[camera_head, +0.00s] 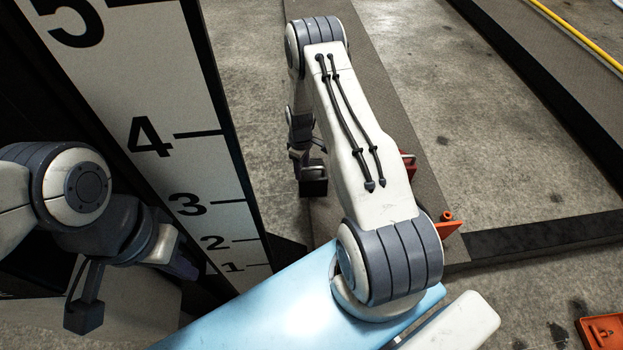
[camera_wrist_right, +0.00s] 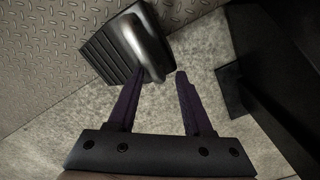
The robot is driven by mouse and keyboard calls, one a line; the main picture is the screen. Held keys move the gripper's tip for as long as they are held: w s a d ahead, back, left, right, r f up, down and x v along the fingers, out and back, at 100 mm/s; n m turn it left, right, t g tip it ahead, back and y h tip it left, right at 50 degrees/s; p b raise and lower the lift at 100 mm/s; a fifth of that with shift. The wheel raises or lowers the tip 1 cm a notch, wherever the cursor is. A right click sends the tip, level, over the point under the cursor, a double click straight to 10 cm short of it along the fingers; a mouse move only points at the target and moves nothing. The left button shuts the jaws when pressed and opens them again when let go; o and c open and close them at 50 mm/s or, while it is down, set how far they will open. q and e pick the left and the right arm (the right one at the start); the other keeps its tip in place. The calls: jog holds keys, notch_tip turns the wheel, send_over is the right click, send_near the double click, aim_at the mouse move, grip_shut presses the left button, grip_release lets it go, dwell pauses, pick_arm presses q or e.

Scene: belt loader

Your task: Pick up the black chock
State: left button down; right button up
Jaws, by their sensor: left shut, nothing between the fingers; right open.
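The black chock (camera_wrist_right: 100,55) shows at the top of the right wrist view. It has a ribbed sloping face and a smooth grey handle (camera_wrist_right: 146,42), and it lies by the edge of a tread plate. My right gripper (camera_wrist_right: 160,72) is open. The near end of the handle shows between its fingertips, close to the left finger; I cannot tell whether they touch. In the head view I cannot make out the chock, and my right arm hides much there. My left gripper (camera_head: 181,264) is shut and empty at the lower left, beside the numbered board.
A tall white board (camera_head: 170,110) with black numbers stands between my arms. A dark-edged frame (camera_head: 545,235) lies on the concrete at right. Orange (camera_head: 447,223) and red (camera_head: 408,166) parts show beside my right arm. An orange piece (camera_head: 604,331) lies lower right. A dark block (camera_wrist_right: 232,92) stands right of the fingers.

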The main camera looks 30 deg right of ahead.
jog(key=shift+f, duration=0.65)
grip_shut()
dwell(0.9)
